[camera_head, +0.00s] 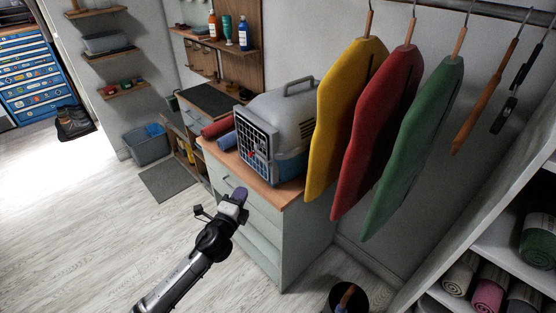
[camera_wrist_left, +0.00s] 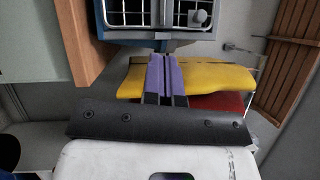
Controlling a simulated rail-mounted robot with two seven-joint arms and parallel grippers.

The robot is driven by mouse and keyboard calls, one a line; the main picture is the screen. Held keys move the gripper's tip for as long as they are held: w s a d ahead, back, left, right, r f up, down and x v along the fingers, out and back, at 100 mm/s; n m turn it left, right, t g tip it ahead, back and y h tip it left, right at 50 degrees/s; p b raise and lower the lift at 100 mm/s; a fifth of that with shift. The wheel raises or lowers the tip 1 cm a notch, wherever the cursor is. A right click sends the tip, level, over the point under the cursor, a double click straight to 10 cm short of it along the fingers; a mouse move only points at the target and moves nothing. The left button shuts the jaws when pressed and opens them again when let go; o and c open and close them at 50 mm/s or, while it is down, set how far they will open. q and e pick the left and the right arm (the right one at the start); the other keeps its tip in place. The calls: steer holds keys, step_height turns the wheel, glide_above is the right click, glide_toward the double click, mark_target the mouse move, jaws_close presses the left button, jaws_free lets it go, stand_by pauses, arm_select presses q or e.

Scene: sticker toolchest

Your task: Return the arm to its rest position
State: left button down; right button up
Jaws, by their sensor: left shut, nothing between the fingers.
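My left arm comes in from the lower left in the head view. Its gripper (camera_head: 241,196) is in front of the pale green cabinet (camera_head: 262,228), and nothing is held in it. In the left wrist view the purple fingers of the left gripper (camera_wrist_left: 166,75) are together and empty. Beyond them are the barred door of a pet carrier (camera_wrist_left: 155,14) and a yellow padded shape (camera_wrist_left: 205,82). My right gripper is not in view.
The grey pet carrier (camera_head: 289,120) sits on the cabinet's wooden top. Yellow (camera_head: 343,105), red (camera_head: 378,130) and green (camera_head: 416,140) padded shapes hang from a rail to its right. A dark bin (camera_head: 345,298) stands on the floor at the bottom.

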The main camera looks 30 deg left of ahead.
arm_select(q)
steer(key=s+a+f+n+g+y, duration=0.2)
steer(key=a+n+g+y, duration=0.15)
steer(key=n, duration=0.45)
steer(key=s+d+f+n+g+h, duration=0.3)
steer(key=s+d+g, duration=0.1)
steer(key=s+d, duration=0.55)
steer(key=s+d+f+n+g+h, duration=0.3)
steer(key=s+d+f+g+h, duration=0.1)
steer(key=s+d, duration=0.5)
steer(key=s+d+f+g+h, duration=0.1)
steer(key=s+d+f+g, duration=0.15)
steer(key=s, duration=0.45)
steer(key=s+d+f+g, duration=0.1)
steer(key=s+f, duration=0.3)
steer(key=s, duration=0.3)
step_height(320, 180, up, 19)
steer(key=s+p, duration=0.1)
steer(key=p, duration=1.9)
steer(key=shift+n, duration=0.3)
